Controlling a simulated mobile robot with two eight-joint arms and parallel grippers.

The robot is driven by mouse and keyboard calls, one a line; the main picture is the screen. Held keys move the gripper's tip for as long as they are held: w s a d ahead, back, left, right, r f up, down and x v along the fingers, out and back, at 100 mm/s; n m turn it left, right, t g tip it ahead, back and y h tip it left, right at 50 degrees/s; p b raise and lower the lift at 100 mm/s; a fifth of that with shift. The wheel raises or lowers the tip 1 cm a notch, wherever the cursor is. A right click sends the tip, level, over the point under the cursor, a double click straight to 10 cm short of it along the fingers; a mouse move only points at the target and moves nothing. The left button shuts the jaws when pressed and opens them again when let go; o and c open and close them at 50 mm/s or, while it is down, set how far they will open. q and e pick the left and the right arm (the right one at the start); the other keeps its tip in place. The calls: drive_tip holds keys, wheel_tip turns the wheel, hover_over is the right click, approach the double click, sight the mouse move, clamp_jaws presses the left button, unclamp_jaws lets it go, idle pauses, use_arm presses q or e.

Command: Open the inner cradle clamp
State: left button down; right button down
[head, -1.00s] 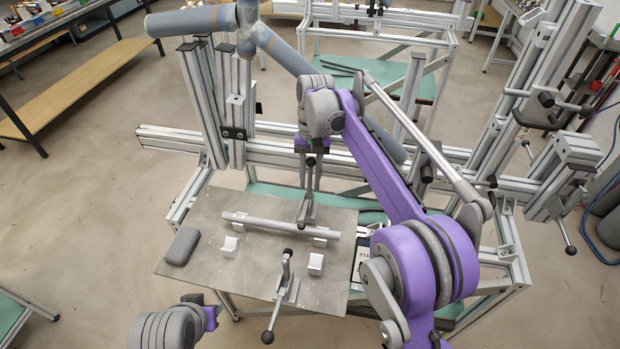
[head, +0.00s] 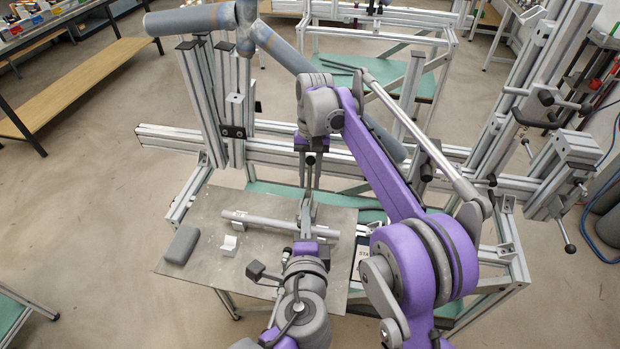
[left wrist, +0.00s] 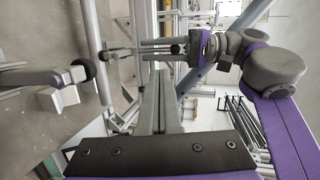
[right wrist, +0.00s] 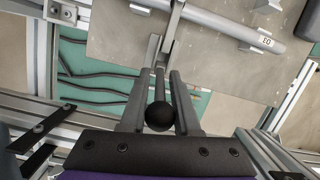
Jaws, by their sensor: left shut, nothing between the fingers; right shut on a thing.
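The far clamp (head: 306,205) stands at the back of the metal plate, by a grey tube (head: 262,221). Its lever rises upright to a black ball knob (right wrist: 160,116). My right gripper (head: 311,172) is shut on this lever from above; in the right wrist view its fingers (right wrist: 160,90) lie on both sides of it. My left gripper (head: 306,225) is shut and empty, low over the plate near the tube. Its closed fingers show in the left wrist view (left wrist: 160,95).
A white cradle block (head: 229,244) and a grey rounded block (head: 182,245) sit on the plate (head: 205,268). Aluminium frame rails (head: 270,152) run behind it. My right arm crosses the right side.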

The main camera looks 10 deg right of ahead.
use_arm(q)
approach(310, 172)
drive_tip(key=shift+m, duration=0.3)
drive_tip(key=x, duration=0.6)
drive_tip(key=shift+w+f, duration=0.1)
drive_tip(key=shift+w, duration=0.25)
drive_tip(key=shift+w, duration=0.1)
